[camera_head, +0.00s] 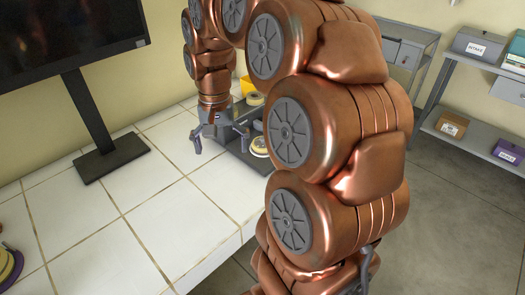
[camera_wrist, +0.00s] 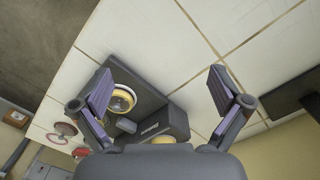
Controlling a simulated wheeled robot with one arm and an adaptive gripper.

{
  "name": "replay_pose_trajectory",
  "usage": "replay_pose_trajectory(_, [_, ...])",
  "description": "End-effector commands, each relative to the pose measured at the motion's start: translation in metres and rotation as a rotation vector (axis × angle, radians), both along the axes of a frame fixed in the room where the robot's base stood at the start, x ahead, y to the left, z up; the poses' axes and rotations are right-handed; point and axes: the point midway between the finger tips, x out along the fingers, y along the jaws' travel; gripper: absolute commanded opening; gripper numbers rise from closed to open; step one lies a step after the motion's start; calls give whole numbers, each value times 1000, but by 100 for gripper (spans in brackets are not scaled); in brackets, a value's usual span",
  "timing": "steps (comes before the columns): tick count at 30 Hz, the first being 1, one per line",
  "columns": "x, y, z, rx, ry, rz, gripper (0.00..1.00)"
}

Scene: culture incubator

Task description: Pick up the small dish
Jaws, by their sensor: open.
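My gripper (camera_head: 205,137) is open and empty above the white tiled bench, beside a dark grey holder (camera_head: 236,141). In the wrist view, the spread fingers (camera_wrist: 160,75) have the dark holder (camera_wrist: 150,98) below and between them. A round dish with a yellow rim (camera_wrist: 121,99) sits in the holder near the left finger, which partly covers it. A second yellow-rimmed round thing shows low in the frame, mostly hidden by my gripper body. In the head view, a yellow-rimmed dish (camera_head: 259,147) is partly hidden by my arm. I cannot tell which is the small dish.
A monitor (camera_head: 70,30) on a dark stand (camera_head: 111,158) stands left on the bench. A yellow-and-purple round object (camera_head: 8,264) is at the left edge. Shelves with boxes (camera_head: 478,46) stand right. The middle bench is clear.

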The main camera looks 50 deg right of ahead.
Motion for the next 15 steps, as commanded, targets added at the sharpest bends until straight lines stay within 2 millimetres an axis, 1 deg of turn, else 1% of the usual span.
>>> replay_pose_trajectory(1, [12,-22,-7,-1,-9,-73,99])
replay_pose_trajectory(4, [27,-63,-12,-9,-20,-215,99])
replay_pose_trajectory(5, [30,-75,-15,-11,-20,-256,99])
replay_pose_trajectory(6, [33,-91,-18,-15,-20,-311,99])
replay_pose_trajectory(9, [38,-128,-25,-22,-24,-435,99])
replay_pose_trajectory(12, [39,-157,-30,-31,-31,-532,99])
replay_pose_trajectory(15, [38,-176,-34,-37,-30,-595,99])
